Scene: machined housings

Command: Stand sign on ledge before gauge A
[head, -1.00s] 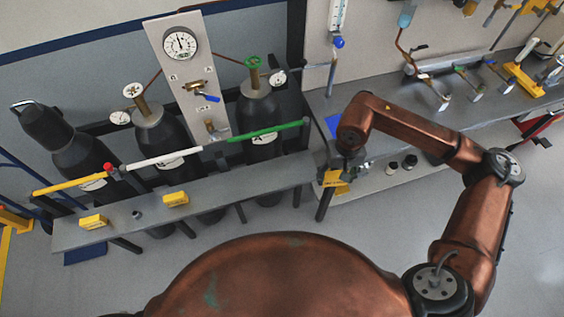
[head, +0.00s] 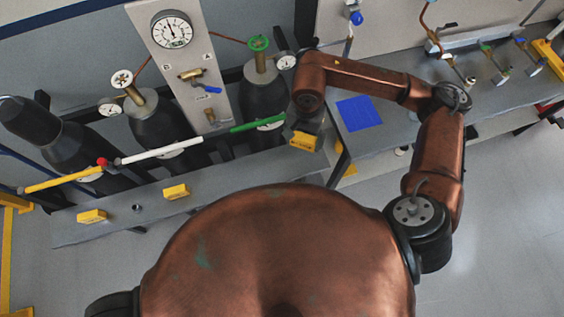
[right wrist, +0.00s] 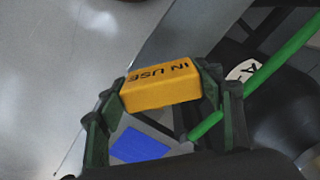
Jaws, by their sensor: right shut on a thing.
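The yellow sign (head: 304,141) is in my right gripper, above the right end of the grey ledge (head: 232,172). In the right wrist view, the sign (right wrist: 160,86) reads "IN USE" and sits between the two fingers of my right gripper (right wrist: 163,84), which is shut on it. It looks held clear of the ledge. A large round gauge (head: 171,29) is on the upright panel behind the ledge. Smaller gauges stand by the left cylinder (head: 110,106) and the right cylinder (head: 287,61). I cannot read which gauge is A. My left gripper is out of view.
Two yellow blocks (head: 92,216) (head: 176,191) and a small nut-like piece (head: 138,208) are on the ledge's left half. A yellow, white and green rail (head: 160,153) runs behind the ledge. A blue mat (head: 359,112) lies on the bench (head: 400,128) at right. The ledge's right half looks clear.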

